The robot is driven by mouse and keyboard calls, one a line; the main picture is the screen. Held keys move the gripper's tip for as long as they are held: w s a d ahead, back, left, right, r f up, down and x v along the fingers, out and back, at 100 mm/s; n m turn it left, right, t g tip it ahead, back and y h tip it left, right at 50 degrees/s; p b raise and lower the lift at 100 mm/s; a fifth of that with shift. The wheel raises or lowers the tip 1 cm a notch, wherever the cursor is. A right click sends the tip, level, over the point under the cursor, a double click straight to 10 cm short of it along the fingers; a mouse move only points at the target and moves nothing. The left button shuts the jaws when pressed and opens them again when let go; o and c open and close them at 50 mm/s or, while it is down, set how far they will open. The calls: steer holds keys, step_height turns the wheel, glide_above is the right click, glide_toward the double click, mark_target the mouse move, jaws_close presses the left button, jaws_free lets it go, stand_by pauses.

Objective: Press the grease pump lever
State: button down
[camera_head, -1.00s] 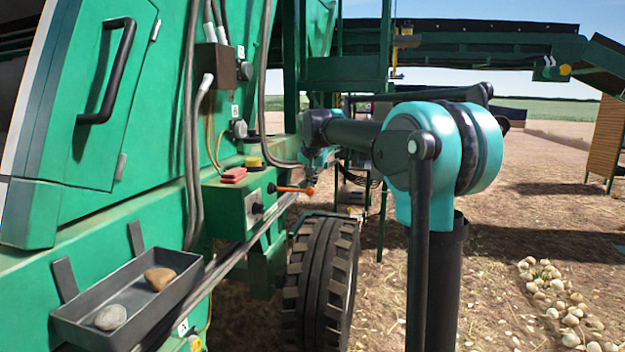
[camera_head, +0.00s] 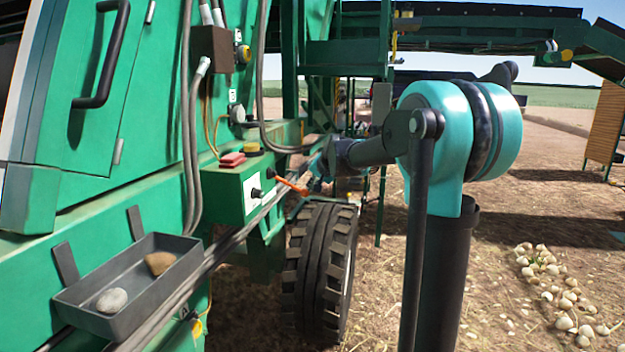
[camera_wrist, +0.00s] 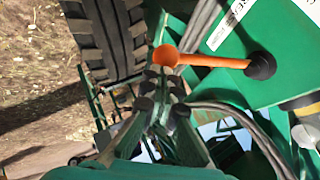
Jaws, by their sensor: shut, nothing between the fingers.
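The orange grease pump lever (camera_head: 292,185) sticks out from a black pivot on the green box and slopes down to its ball end. In the wrist view, the lever (camera_wrist: 210,61) runs from its black pivot at the right to the orange ball at the upper middle. My gripper (camera_wrist: 162,76) is shut and empty, with its fingertips right at the ball end. I cannot tell for sure whether they touch it. In the head view, my gripper (camera_head: 318,172) is small and partly hidden, just beyond the ball.
The green pump box (camera_head: 222,188) carries a red block (camera_head: 232,159) and a yellow-topped cap. A large tyre (camera_head: 320,258) stands below. A grey tray (camera_head: 135,280) with two stones is at lower left. Hoses run along the green machine wall. Open ground with onions lies at right.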

steer(key=shift+a+f, duration=0.1)
steer(key=shift+f, duration=0.55)
